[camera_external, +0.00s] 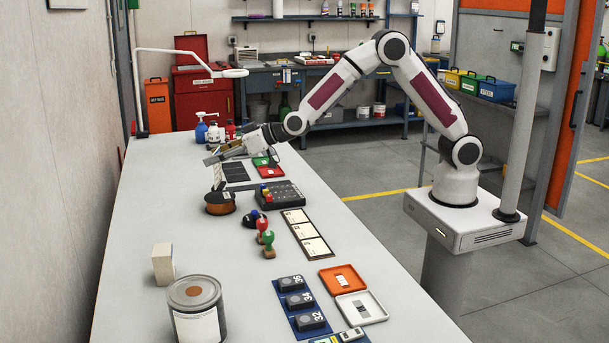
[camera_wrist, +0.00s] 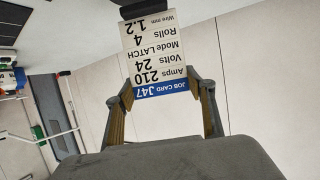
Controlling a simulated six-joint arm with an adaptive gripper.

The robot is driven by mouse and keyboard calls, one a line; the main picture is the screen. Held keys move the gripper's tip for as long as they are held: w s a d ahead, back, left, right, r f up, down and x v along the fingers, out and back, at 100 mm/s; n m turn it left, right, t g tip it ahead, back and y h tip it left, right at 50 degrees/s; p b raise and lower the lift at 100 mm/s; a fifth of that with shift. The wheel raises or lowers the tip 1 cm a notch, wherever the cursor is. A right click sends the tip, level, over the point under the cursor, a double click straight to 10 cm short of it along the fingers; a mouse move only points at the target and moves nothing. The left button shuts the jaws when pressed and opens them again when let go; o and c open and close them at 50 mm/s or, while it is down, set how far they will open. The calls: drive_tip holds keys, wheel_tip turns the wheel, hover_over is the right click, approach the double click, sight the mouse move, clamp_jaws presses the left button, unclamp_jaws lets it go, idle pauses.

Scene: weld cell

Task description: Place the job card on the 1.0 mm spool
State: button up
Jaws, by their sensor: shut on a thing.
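The job card (camera_wrist: 158,62) is a white card with a blue "JOB CARD J47" band. It reads upside down in the wrist view, with "Wire mm 1.2" at its far end beside a dark foot (camera_wrist: 145,7). My gripper (camera_wrist: 161,92) is shut on the card's blue-banded end. In the external view my gripper (camera_external: 224,154) is over the far part of the bench, with the card below it, seen nearly edge on. A copper-brown spool (camera_external: 219,205) sits directly below. I cannot tell whether the foot touches it. No spool label is readable.
A dark control box (camera_external: 280,196) with coloured knobs stands right of the spool on the bench (camera_external: 135,240). Stamps (camera_external: 268,245) stand nearer the camera. A tin (camera_external: 197,312) and a pale block (camera_external: 163,264) are in front. Bottles (camera_external: 201,130) stand behind. The bench left of the spool is clear.

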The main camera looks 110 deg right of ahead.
drive_tip(key=shift+f, duration=1.25)
drive_tip(key=shift+f, duration=0.15)
drive_tip(key=o, duration=1.5)
drive_tip(key=shift+r, duration=0.2)
drive_tip(key=v, duration=1.2)
